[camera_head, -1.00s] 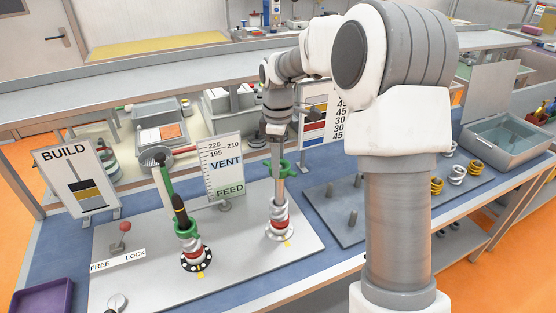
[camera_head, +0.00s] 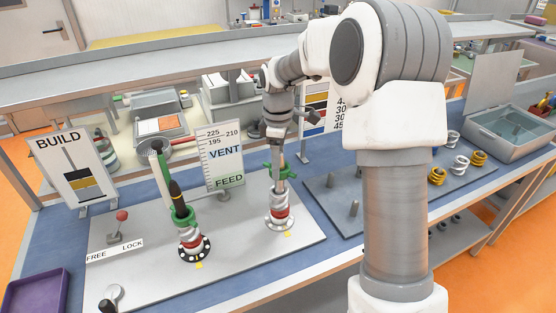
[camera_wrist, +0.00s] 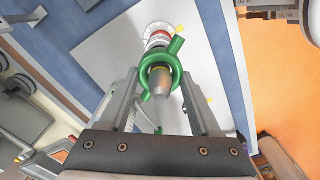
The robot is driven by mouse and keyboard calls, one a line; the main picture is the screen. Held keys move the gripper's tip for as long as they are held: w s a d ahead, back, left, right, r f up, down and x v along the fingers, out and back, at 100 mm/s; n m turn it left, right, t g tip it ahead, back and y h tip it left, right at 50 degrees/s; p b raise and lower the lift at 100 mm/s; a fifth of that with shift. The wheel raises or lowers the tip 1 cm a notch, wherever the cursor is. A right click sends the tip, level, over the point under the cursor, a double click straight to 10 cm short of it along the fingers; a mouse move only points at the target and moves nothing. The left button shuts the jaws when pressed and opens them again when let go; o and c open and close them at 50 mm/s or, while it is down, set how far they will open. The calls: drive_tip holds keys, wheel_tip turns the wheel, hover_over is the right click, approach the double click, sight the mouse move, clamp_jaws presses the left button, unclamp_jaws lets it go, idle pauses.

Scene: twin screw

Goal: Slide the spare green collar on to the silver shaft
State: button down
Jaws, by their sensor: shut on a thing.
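The spare green collar (camera_wrist: 175,48), a ring with stub arms, is between the fingertips of my gripper (camera_wrist: 160,78), which is shut on it. In the wrist view the ring is around the silver shaft (camera_wrist: 160,82), whose tapered tip pokes through towards the camera. In the head view the collar (camera_head: 279,170) sits around the upper shaft, just above the grey and white elements (camera_head: 279,205) and a red band. My gripper (camera_head: 279,160) comes down from above. Whether the collar touches the elements is unclear.
A red-knobbed lever (camera_head: 122,216) is at left. A peg board (camera_head: 335,205) lies at right.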

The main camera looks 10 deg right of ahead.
drive_tip(key=shift+f+b, duration=1.35)
drive_tip(key=shift+f, duration=1.1)
unclamp_jaws()
wheel_tip(320, 180, up, 16)
drive_tip(key=shift+r+p, duration=0.1)
drive_tip(key=shift+p, duration=0.25)
drive_tip(key=shift+r, duration=0.6)
drive_tip(key=shift+s+r, duration=0.1)
